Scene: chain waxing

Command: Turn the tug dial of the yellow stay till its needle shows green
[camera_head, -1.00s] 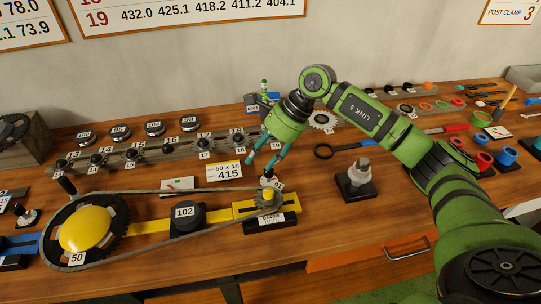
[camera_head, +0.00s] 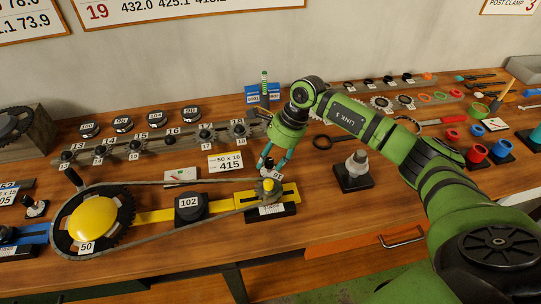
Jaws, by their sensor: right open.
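The yellow stay (camera_head: 153,216) runs along the bench from the large chainring with a yellow hub marked 50 (camera_head: 92,224) to a small cog (camera_head: 266,189) at its right end. A chain loops around both. A small dark knob with a white tag (camera_head: 275,177), apparently the tug dial, stands just behind the small cog. My right gripper (camera_head: 272,165) is open, pointing down, its teal fingers close above and around the knob; contact cannot be told. A small white gauge plate (camera_head: 181,175) lies behind the stay; its needle is too small to read. My left gripper is out of view.
A black block marked 102 (camera_head: 190,206) sits on the yellow stay. A card reading 415 (camera_head: 226,162) stands behind it. A grey post on a black base (camera_head: 356,170) is to the right. A cog rail (camera_head: 155,143) runs behind. The front bench is clear.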

